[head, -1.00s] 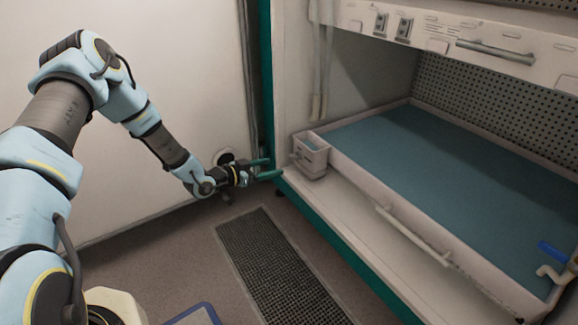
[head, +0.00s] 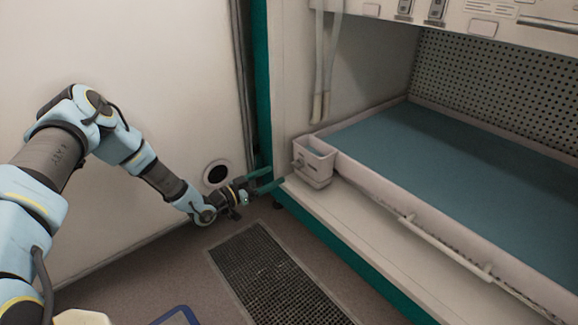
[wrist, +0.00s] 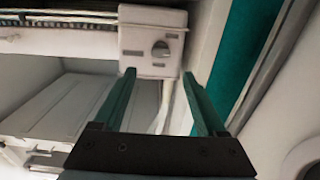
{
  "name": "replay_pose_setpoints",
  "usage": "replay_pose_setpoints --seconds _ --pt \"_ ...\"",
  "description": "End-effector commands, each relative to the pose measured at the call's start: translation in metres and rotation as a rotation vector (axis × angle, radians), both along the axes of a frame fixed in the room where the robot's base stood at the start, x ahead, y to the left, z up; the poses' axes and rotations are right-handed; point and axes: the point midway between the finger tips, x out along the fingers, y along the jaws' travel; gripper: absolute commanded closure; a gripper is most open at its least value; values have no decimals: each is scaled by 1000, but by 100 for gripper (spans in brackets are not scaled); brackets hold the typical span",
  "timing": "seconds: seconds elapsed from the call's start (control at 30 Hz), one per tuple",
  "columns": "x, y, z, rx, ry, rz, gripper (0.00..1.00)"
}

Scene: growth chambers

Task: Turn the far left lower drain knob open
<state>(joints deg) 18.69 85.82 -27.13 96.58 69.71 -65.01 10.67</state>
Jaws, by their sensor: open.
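The drain knob (wrist: 161,49) is a small grey round knob on the face of a white drain box (wrist: 140,66), near the top middle of the wrist view. In the head view the box (head: 315,164) stands at the front left corner of the lower tray, with the knob (head: 298,163) on its left face. My gripper (wrist: 159,75) is open and empty, its two green fingers pointing toward the box with the knob between their lines. In the head view my gripper (head: 272,181) is left of the box and a little lower, apart from the knob.
The lower tray (head: 375,186) with a blue-green surface extends right of the box. Pale hoses (head: 320,70) hang above it. A teal frame post (head: 260,80) stands close behind my gripper. A floor grate (head: 265,275) and open floor lie below.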

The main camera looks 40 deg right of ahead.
Motion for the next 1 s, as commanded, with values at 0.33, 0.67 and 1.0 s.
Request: replay_pose_setpoints --seconds 0.33,0.67,1.0 --pt "-4 -64 -2 -1 -2 0 26" --pt "-5 -90 0 1 0 1 26" --pt "-5 -91 0 1 0 1 37"
